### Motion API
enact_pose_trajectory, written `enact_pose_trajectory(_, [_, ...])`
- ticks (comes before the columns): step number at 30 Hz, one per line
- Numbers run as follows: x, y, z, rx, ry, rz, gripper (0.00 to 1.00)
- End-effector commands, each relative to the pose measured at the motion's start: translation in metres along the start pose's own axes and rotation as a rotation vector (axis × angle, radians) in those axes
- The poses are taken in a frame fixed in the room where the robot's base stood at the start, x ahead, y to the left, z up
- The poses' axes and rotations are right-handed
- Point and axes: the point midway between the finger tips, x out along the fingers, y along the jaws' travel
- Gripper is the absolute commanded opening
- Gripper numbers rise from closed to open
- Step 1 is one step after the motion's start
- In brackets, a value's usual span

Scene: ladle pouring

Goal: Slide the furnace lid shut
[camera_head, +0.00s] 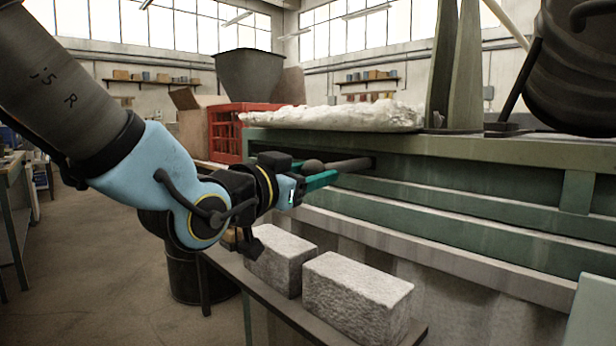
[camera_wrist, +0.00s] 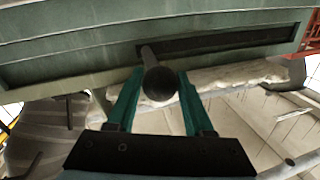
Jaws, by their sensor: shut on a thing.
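The furnace (camera_head: 450,205) is a green metal body with ribbed sides. A dark handle rod (camera_head: 350,164) with a round knob (camera_head: 313,167) sticks out of a dark slot in its upper side. The wrist view shows the knob (camera_wrist: 159,83) end-on and the slot (camera_wrist: 230,40) running right from the rod. My gripper (camera_head: 325,174) has its teal fingers on either side of the handle, shut on it; the wrist view shows the fingers (camera_wrist: 158,72) flanking the knob. A rough whitish slab (camera_head: 340,117) lies on top; I cannot tell whether it is the lid.
Two grey stone blocks (camera_head: 281,258) (camera_head: 358,297) stand on a narrow bench (camera_head: 280,306) below my gripper. A red crate (camera_head: 228,130) and a grey hopper (camera_head: 249,75) stand behind. A large dark ribbed vessel (camera_head: 580,70) is at the upper right.

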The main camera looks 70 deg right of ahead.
Motion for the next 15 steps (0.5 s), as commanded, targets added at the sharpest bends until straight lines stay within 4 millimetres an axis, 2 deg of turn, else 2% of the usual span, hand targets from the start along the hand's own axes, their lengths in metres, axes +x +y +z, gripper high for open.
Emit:
enact_pose_trajectory(1, [0.0000, 0.0068, -0.0004, 0.001, 0.000, 0.014, 0.00])
enact_pose_trajectory(5, [0.0001, 0.0078, -0.0007, 0.002, 0.000, 0.016, 0.00])
enact_pose_trajectory(6, [0.0001, 0.0081, -0.0007, 0.002, 0.000, 0.017, 0.55])
enact_pose_trajectory(13, [0.0002, 0.0061, -0.0010, 0.002, 0.001, 0.013, 0.81])
enact_pose_trajectory(15, [0.0002, 0.0053, -0.0010, 0.002, 0.001, 0.011, 0.81])
